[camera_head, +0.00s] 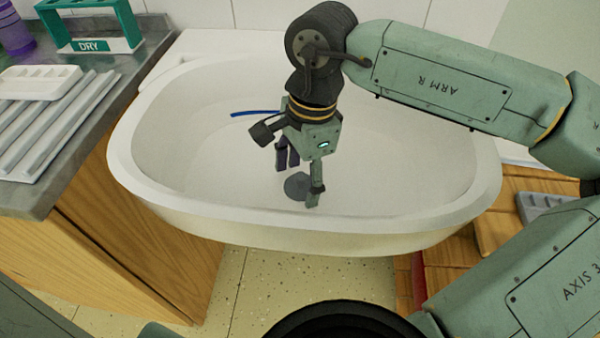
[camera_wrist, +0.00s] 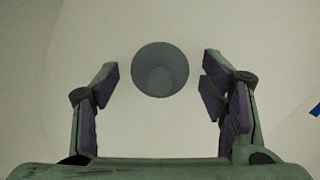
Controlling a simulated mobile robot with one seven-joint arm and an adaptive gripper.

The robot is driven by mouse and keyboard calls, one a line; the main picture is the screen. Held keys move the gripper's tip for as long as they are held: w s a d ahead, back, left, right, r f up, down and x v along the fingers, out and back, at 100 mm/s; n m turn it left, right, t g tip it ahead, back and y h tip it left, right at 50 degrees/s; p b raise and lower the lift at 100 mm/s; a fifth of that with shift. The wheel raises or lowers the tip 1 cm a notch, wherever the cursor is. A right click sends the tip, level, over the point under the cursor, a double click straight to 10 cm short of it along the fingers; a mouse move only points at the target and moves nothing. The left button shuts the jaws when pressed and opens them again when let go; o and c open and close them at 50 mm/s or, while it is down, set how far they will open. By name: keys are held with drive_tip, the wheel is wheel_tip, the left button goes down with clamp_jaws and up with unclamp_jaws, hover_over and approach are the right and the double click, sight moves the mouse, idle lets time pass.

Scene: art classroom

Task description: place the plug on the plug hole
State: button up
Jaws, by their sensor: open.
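A dark grey round piece (camera_head: 297,186) sits at the bottom of the white sink (camera_head: 190,190). In the wrist view the round piece (camera_wrist: 160,69) has a paler rounded patch in its lower half. It looks like the plug at the plug hole, but I cannot tell plug from hole, nor whether it is seated. My gripper (camera_head: 299,184) is open and points down inside the basin. In the wrist view its fingers (camera_wrist: 160,85) stand apart to the left and right of the round piece, with nothing held. One finger partly covers the piece in the head view.
A thin blue strip (camera_head: 255,113) lies at the sink's back; blue also shows at the wrist view's right edge (camera_wrist: 315,110). The raised sink rim surrounds my gripper. A grey counter (camera_head: 135,75) with a green rack (camera_head: 92,45) and pale tray (camera_head: 50,125) stands left.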

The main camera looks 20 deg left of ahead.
sight(307, 182)
wheel_tip(307, 182, up, 12)
drive_tip(key=w+d+p, duration=0.1)
idle(0.5)
drive_tip(key=shift+r, duration=0.1)
drive_tip(key=shift+c, duration=0.5)
idle(1.7)
